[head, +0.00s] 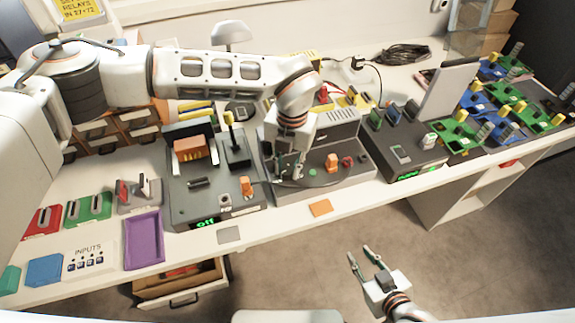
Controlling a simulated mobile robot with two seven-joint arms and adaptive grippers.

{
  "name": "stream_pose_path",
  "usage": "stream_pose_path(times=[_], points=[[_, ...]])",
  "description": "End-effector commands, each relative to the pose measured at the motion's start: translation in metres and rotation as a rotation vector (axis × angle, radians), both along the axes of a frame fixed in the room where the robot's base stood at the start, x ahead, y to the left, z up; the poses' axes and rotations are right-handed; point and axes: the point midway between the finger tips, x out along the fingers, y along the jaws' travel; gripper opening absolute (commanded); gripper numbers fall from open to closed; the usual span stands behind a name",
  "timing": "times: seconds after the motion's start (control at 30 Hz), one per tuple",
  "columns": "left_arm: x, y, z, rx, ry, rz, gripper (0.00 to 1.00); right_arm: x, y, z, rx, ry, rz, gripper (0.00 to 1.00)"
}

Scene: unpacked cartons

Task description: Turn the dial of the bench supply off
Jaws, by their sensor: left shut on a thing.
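The bench supply looks to be the grey unit with a vented back (345,132) in the middle of the bench. My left gripper (289,172) reaches down over the left part of its sloped front panel. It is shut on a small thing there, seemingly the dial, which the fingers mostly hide. A green spot (312,172) and an orange knob (332,162) lie on the panel just right of the fingers. The dial's setting cannot be read. My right gripper (364,257) is open and empty, over the floor in front of the bench.
A grey unit (215,213) at left shows green "off" and carries an orange block and a black lever. Another unit (420,165) with a green display stands at right. A purple tray (144,240) and an orange square (320,208) lie along the front edge.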

Motion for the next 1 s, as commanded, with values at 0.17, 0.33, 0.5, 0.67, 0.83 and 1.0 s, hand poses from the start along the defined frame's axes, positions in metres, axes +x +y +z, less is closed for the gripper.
stream_pose_path(times=[0.17,0.33,0.5,0.67,0.83,1.0], points=[[0.0002,-0.0002,0.0001,0.0,-0.001,0.052,0.01,0.0007,0.0001,0.0016,0.001,-0.003,0.0,0.26],[0.0,-0.0002,0.0,0.0,-0.001,0.074,0.01,0.0013,0.0003,0.003,0.001,-0.005,0.0,0.26],[0.0001,-0.0001,0.0,0.0,0.0,0.079,0.01,0.0014,0.0003,0.0031,0.001,-0.005,0.0,0.26],[0.0001,-0.0001,0.0,0.0,0.0,0.078,0.01,0.0013,0.0003,0.003,0.001,-0.005,0.0,0.26],[0.0,-0.0001,0.0,0.0,0.0,0.078,0.39,0.0012,0.0003,0.0028,0.001,-0.005,0.0,0.26],[0.0001,0.0,0.0,0.0,0.0,0.077,0.39,0.0007,0.0002,0.0019,0.001,-0.003,0.0,0.26]])
